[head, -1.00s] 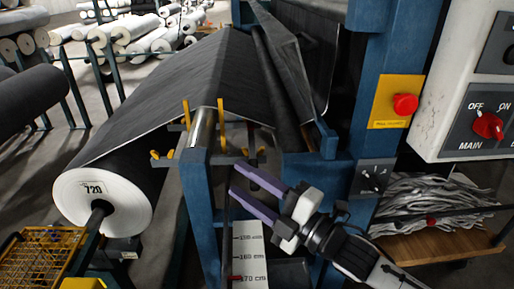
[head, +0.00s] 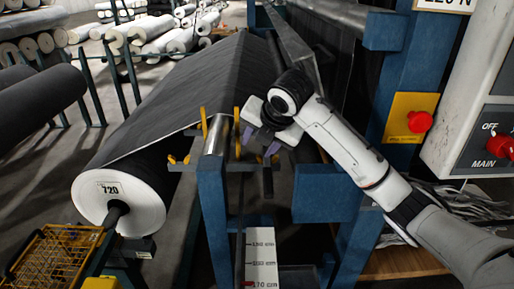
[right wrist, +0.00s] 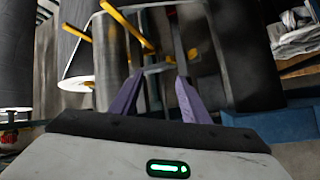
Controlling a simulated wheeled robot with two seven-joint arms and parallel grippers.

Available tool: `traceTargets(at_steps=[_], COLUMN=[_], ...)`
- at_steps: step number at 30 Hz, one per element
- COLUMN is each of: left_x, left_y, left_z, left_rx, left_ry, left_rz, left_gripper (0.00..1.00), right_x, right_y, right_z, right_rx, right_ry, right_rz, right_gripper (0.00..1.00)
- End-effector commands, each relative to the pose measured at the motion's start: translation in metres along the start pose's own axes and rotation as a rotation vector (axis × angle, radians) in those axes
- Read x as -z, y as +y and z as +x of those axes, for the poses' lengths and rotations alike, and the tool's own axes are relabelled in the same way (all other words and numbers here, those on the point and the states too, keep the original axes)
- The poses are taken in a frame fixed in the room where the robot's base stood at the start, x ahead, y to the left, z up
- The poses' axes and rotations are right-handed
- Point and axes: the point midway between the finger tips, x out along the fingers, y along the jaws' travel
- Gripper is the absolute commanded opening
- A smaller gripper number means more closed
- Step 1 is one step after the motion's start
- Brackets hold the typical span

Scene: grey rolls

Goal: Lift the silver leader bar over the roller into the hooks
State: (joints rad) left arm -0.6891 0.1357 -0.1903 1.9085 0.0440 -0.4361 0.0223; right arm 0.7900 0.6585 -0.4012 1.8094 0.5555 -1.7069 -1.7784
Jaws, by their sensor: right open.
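The silver roller (head: 215,136) lies at the top of the blue frame, with dark fabric draped over it. Yellow hooks (head: 204,122) stand up beside it; in the right wrist view yellow hooks (right wrist: 128,28) show at upper left. My right gripper (head: 260,146) is open, pointing down just right of the roller end. In the right wrist view its purple fingers (right wrist: 160,85) are apart, and a thin pale bar (right wrist: 155,69), perhaps the silver leader bar, crosses just beyond their tips. I cannot tell if they touch it. My left gripper is not in view.
Blue posts (head: 400,75) and a control box with a red knob (head: 505,147) stand at right. A height scale (head: 261,258) is below the frame.

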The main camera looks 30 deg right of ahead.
Motion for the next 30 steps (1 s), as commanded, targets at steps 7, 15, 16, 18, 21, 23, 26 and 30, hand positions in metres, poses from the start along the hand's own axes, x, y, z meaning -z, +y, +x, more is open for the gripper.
traceTargets(at_steps=[7,15,16,18,21,23,26,30], left_x=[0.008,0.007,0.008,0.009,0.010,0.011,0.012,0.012], left_y=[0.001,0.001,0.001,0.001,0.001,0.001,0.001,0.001], left_z=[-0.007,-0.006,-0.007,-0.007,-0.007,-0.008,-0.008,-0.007], left_rx=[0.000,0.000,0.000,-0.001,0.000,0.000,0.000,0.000], left_ry=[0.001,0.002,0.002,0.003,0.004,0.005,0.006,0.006], left_rz=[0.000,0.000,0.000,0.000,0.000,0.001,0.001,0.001], left_gripper=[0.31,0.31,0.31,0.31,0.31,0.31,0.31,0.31], right_x=[-0.006,0.000,0.000,0.000,0.000,0.000,0.003,0.002], right_y=[-0.024,-0.037,-0.032,-0.029,-0.030,-0.033,-0.040,-0.042], right_z=[-0.029,-0.006,-0.006,-0.003,0.002,0.006,0.013,0.017], right_rx=[0.232,0.263,0.252,0.243,0.241,0.244,0.256,0.256], right_ry=[0.146,0.182,0.177,0.170,0.166,0.168,0.178,0.174], right_rz=[-0.378,-0.443,-0.447,-0.452,-0.451,-0.448,-0.442,-0.438], right_gripper=[0.42,0.42,0.42,0.42,0.42,0.42,0.42,0.42])
